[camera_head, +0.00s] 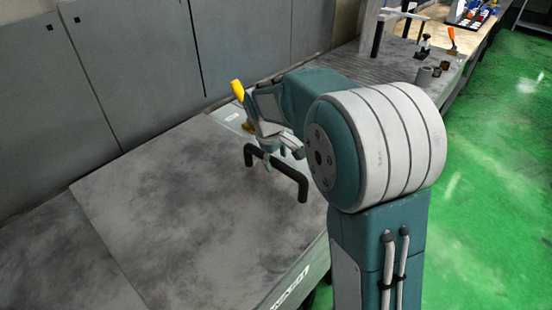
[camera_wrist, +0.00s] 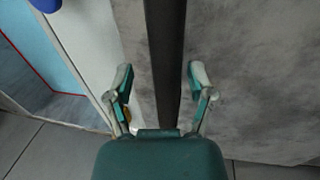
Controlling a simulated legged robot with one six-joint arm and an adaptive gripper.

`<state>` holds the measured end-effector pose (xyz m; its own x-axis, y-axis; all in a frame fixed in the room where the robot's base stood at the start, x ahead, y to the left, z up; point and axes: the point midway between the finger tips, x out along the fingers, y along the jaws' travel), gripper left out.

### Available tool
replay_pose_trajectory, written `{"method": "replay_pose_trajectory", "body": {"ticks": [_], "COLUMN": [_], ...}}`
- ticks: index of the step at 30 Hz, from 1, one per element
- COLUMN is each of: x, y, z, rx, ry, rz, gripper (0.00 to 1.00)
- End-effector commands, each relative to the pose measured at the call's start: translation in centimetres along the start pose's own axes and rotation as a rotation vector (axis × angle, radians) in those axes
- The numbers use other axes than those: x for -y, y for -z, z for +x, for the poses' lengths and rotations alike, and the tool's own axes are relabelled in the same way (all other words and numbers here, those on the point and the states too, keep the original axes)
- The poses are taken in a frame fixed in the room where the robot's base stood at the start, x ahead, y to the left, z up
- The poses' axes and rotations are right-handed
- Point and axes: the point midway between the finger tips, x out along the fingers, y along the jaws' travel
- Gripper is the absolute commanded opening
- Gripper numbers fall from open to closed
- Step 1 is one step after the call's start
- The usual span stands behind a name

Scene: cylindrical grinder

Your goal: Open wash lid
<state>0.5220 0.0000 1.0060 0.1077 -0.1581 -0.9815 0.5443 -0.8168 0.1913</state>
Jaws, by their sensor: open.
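The wash lid (camera_head: 160,210) is a flat grey, stained metal panel lying closed on the machine in the head view. It fills much of the right side of the wrist view (camera_wrist: 260,90). Its black bar handle (camera_head: 287,180) stands up near the lid's right end; in the wrist view the bar (camera_wrist: 165,60) runs down between my fingers. In the wrist view my gripper (camera_wrist: 160,82) has one finger on each side of the bar, with gaps visible. Whether either finger touches it is unclear.
Grey upright panels (camera_head: 140,70) stand behind the lid. A yellow-handled lever (camera_head: 238,91) is close behind my gripper. A ribbed surface (camera_head: 350,75) with small tools lies beyond my arm. Green floor (camera_head: 495,190) is open at the right.

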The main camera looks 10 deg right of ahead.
Motion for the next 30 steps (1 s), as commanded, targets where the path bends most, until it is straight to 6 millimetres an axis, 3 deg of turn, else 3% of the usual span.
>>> {"method": "replay_pose_trajectory", "body": {"ticks": [6, 8, 11, 12, 23, 30], "x": [0.0, 0.0, -0.1, -0.1, 0.9, 5.7], "y": [0.0, 0.0, -0.1, -0.1, -0.4, -0.4], "z": [0.1, 0.1, 0.1, 0.1, 0.1, -1.0], "rx": [0.000, 0.000, 0.000, 0.000, 0.009, 0.009], "ry": [0.000, 0.000, 0.002, 0.003, 0.004, 0.004], "rz": [-0.001, -0.001, -0.001, -0.001, -0.003, -0.008], "gripper": [0.70, 0.47, 0.03, 0.00, 0.00, 0.00]}}
